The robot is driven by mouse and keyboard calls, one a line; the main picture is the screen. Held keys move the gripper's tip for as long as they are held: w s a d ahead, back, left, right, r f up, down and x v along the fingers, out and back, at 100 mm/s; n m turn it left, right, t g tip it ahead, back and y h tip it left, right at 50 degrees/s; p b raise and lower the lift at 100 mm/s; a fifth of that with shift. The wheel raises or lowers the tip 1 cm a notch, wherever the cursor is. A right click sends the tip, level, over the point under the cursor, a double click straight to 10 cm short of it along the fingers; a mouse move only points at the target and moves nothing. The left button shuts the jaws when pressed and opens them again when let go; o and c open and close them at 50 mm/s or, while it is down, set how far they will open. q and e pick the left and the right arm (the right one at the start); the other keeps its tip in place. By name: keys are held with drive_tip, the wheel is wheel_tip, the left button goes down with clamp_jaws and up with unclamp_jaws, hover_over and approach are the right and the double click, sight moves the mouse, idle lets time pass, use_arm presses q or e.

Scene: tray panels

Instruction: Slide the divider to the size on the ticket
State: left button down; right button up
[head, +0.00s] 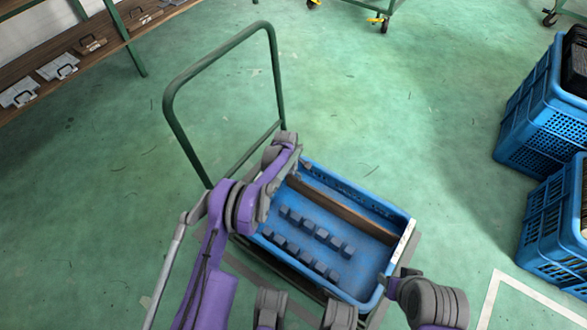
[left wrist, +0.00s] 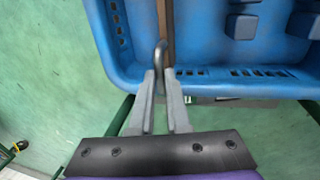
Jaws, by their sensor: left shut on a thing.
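A blue tray (head: 365,292) sits on a green-framed trolley. A brown divider (head: 340,210) spans it lengthwise, nearer the far long wall. In the left wrist view, my left gripper (left wrist: 164,72) is shut on a metal loop handle (left wrist: 160,50) at the end of the divider (left wrist: 166,18), at the tray's rim. In the head view, my left gripper (head: 277,180) is at the tray's left end, its fingertips mostly hidden by the arm. A white ticket (head: 403,241) is on the tray's right end; its writing is too small to read. My right gripper (head: 397,284) is near the front right corner, its jaws unclear.
Several blue blocks (head: 314,232) stand in rows on the tray floor, on the near side of the divider. The trolley's green handle (head: 222,62) rises behind the left end. Blue crates (head: 535,125) stand at right. A shelf (head: 75,55) is at upper left. Green floor between is clear.

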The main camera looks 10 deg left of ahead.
idle(0.7)
use_arm(q)
drive_tip(key=s+a+p, duration=0.2)
drive_tip(key=s, duration=0.4)
drive_tip(key=shift+a, duration=0.2)
drive_tip(key=c, duration=0.9)
unclamp_jaws()
drive_tip(key=shift+s+a+r+p, duration=0.15)
drive_tip(key=shift+s+r+p, duration=0.2)
drive_tip(key=shift+r, duration=1.45)
drive_tip(key=shift+s+a+r+p, duration=0.1)
drive_tip(key=shift+s+r+p, duration=0.3)
drive_tip(key=shift+r, duration=1.35)
drive_tip(key=shift+s+a+r+p, duration=0.2)
drive_tip(key=shift+r+p, duration=0.3)
drive_tip(key=shift+r, duration=1.3)
